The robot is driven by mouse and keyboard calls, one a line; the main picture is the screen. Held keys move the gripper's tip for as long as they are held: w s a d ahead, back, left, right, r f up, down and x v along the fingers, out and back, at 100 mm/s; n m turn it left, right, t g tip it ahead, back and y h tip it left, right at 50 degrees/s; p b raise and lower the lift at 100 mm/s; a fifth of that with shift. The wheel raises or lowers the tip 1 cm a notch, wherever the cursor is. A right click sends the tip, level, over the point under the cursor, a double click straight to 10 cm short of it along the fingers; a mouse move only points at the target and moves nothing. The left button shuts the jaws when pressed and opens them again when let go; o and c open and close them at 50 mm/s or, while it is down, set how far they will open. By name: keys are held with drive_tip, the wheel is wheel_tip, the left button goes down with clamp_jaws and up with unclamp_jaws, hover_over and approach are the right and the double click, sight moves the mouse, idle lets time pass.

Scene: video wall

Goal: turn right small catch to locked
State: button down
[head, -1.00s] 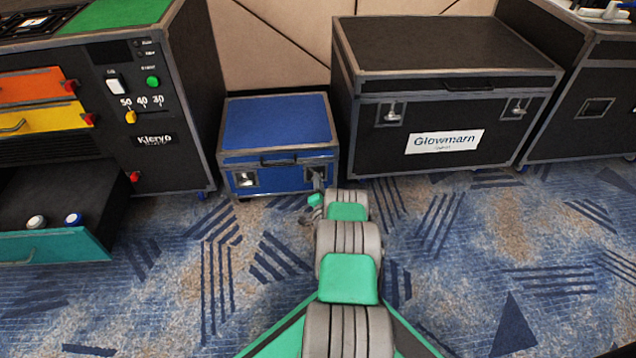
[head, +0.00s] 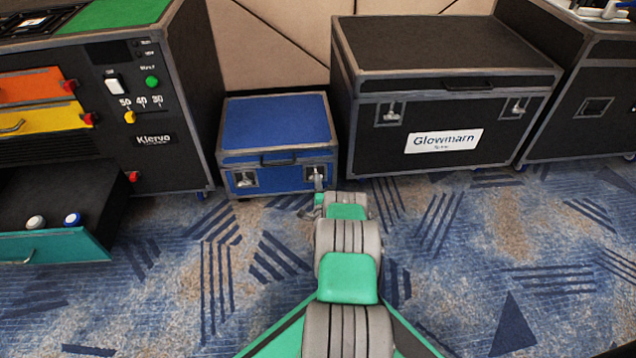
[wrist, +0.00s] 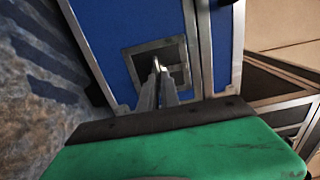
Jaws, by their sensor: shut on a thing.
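The small blue case (head: 277,127) stands on the carpet with its lid down. Its left catch (head: 244,179) shows clear on the front. Its right catch (head: 315,174) is partly covered by my gripper (head: 318,183). In the wrist view, the blue case (wrist: 118,42) fills the upper middle, and the right catch's recessed plate (wrist: 143,52) is in front of my fingers. My gripper (wrist: 157,72) is shut on the small metal tab of the right catch (wrist: 156,64). The fingers hide most of the tab, so I cannot tell its exact angle.
A large black case (head: 440,100) labelled Glowmarn stands close on the right. A black cabinet (head: 165,110) stands on the left, with its lower teal drawer (head: 50,246) pulled out. Open carpet (head: 470,260) lies in front and to the right.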

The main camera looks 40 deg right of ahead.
idle(0.3)
drive_tip(key=c, duration=1.6)
unclamp_jaws()
drive_tip(key=shift+s, duration=0.1)
